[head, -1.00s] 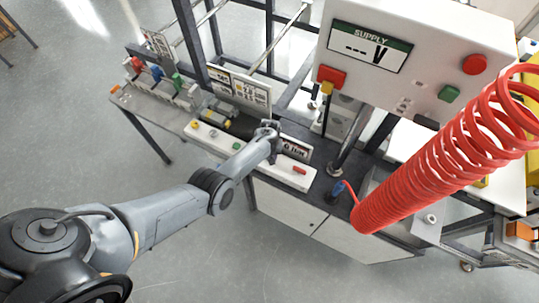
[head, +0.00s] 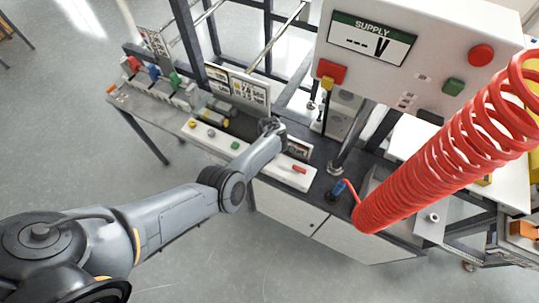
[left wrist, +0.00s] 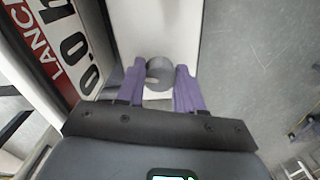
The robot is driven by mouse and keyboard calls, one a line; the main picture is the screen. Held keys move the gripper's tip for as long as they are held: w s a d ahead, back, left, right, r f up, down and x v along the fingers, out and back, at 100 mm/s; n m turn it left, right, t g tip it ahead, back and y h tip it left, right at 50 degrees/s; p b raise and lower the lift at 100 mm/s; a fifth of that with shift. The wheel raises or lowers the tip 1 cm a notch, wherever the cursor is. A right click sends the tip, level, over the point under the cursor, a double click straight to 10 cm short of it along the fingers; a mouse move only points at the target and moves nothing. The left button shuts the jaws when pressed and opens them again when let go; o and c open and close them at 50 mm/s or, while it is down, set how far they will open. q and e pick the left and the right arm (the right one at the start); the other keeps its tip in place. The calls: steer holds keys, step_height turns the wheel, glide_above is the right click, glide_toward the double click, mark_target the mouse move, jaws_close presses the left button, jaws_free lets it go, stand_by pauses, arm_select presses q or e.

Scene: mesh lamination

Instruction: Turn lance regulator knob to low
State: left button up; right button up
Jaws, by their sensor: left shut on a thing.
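The lance regulator knob (left wrist: 160,72) is a small grey round knob with a light mark on its face, on a white panel (left wrist: 155,30) in the left wrist view. My left gripper (left wrist: 160,84) has its two purple fingers on either side of it and is shut on it. In the head view my left gripper (head: 270,127) is at the back of the white control panel (head: 262,160), and my wrist hides the knob. My right gripper is not in view.
The panel also carries coloured buttons (head: 235,146) and a red switch (head: 299,169). Signs (head: 240,86) stand behind it. A supply box (head: 430,60) with a display and a coiled red hose (head: 440,150) are at the right. Open floor lies in front.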

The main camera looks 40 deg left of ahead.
arm_select(q)
steer(key=shift+n+b, duration=0.45)
steer(key=shift+n, duration=0.95)
steer(key=o, duration=1)
steer(key=shift+o, duration=0.2)
step_height(320, 180, up, 11)
steer(key=p, duration=0.3)
steer(key=shift+p, duration=0.3)
steer(key=shift+f, duration=0.1)
